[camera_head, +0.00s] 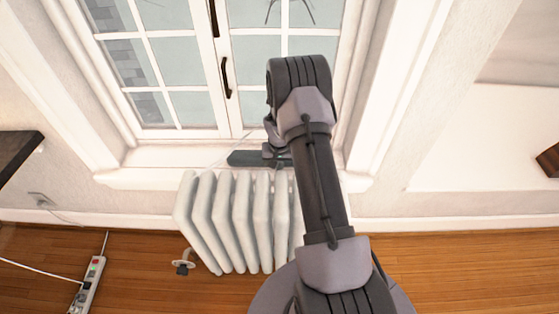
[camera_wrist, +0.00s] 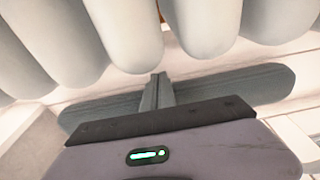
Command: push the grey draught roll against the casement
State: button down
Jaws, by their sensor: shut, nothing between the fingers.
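The grey draught roll (camera_head: 242,158) lies lengthwise on the window sill below the white casement (camera_head: 180,134). Its right part is hidden behind my arm in the head view. In the wrist view the roll (camera_wrist: 262,83) runs across the picture, and its middle is covered by my gripper (camera_wrist: 157,88). The fingers are shut together with nothing between them, over the middle of the roll. I cannot tell whether they touch it. I also cannot tell whether the roll touches the casement.
A white radiator (camera_head: 229,215) stands below the sill (camera_head: 135,178), and its columns (camera_wrist: 125,30) fill the top of the wrist view. Dark handles (camera_head: 226,78) are on the casement. A power strip (camera_head: 90,282) lies on the wooden floor at left.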

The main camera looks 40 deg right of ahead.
jog(key=shift+w+d, duration=0.9)
jog(key=shift+w, duration=0.3)
jog(key=shift+w+d, duration=0.85)
jog(key=shift+w, duration=0.3)
jog(key=shift+s+a+r+p, duration=0.2)
jog(key=shift+s+r+p, duration=0.05)
jog(key=shift+r+p, duration=0.3)
jog(key=shift+s+a+r+p, duration=0.15)
jog(key=shift+s+r+p, duration=0.1)
jog(key=shift+r+p, duration=0.3)
notch_tip(320, 180, up, 12)
jog(key=p, duration=0.6)
jog(key=shift+f, duration=0.1)
